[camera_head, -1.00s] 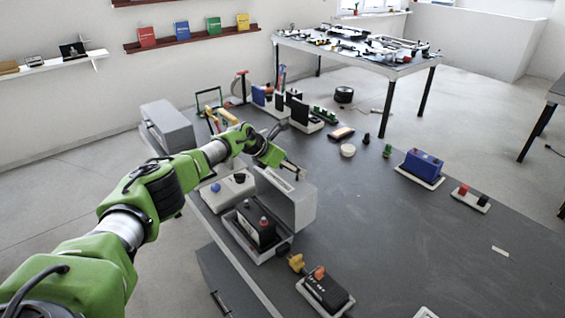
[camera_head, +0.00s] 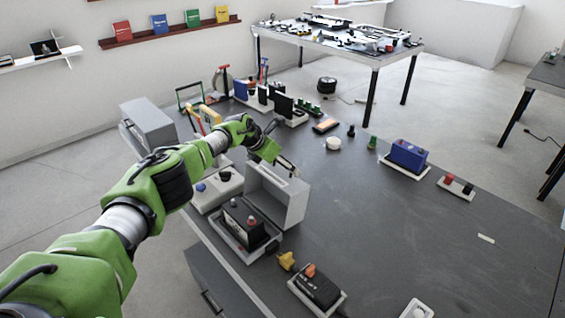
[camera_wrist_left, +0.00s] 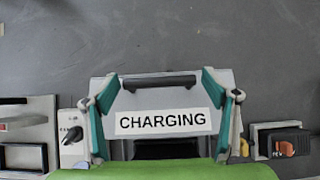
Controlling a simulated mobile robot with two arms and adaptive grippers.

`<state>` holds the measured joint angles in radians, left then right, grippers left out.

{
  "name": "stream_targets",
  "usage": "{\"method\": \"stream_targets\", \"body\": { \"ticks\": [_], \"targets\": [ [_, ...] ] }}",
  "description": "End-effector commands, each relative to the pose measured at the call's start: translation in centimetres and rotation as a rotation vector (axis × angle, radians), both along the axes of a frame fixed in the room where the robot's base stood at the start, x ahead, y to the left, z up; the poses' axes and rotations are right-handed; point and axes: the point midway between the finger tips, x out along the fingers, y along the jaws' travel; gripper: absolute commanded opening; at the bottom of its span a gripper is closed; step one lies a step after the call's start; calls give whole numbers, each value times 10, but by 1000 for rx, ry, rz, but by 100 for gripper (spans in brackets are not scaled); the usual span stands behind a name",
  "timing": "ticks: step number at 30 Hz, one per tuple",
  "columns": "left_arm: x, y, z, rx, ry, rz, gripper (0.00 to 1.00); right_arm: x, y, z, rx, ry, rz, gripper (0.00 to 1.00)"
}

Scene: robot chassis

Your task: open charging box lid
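The charging box stands near the table's left edge in the head view, with its grey lid (camera_head: 283,203) raised upright and open. A black battery with a red cap (camera_head: 244,222) sits in its base (camera_head: 262,252). My left gripper (camera_head: 289,168) is at the top of the lid. In the left wrist view its two teal-padded fingers (camera_wrist_left: 162,80) are spread wide on either side of the lid's white CHARGING label (camera_wrist_left: 162,121). The fingers hold nothing that I can see. My right gripper is not in view.
A white unit with a blue knob (camera_head: 203,188) stands close behind the box. A black battery with an orange cap (camera_head: 316,285) and a yellow plug (camera_head: 287,261) lie in front. A blue battery (camera_head: 408,154) stands farther right. The table's middle is clear.

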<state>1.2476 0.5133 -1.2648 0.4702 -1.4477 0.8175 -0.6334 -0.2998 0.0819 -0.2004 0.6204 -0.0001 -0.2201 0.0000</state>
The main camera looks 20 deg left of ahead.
Motion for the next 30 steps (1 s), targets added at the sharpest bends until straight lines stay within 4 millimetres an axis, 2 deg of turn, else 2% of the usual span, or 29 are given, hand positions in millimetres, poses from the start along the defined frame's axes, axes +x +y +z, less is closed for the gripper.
{"method": "stream_targets", "body": {
  "ticks": [14, 23, 30],
  "targets": [
    [-1, 3, 7, 1, -5, 0, 79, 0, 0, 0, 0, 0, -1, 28],
    [-16, 9, 26, 3, -4, -2, 79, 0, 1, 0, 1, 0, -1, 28],
    [-36, 17, 53, 2, -5, -1, 79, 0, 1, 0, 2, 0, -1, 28]
  ]
}}
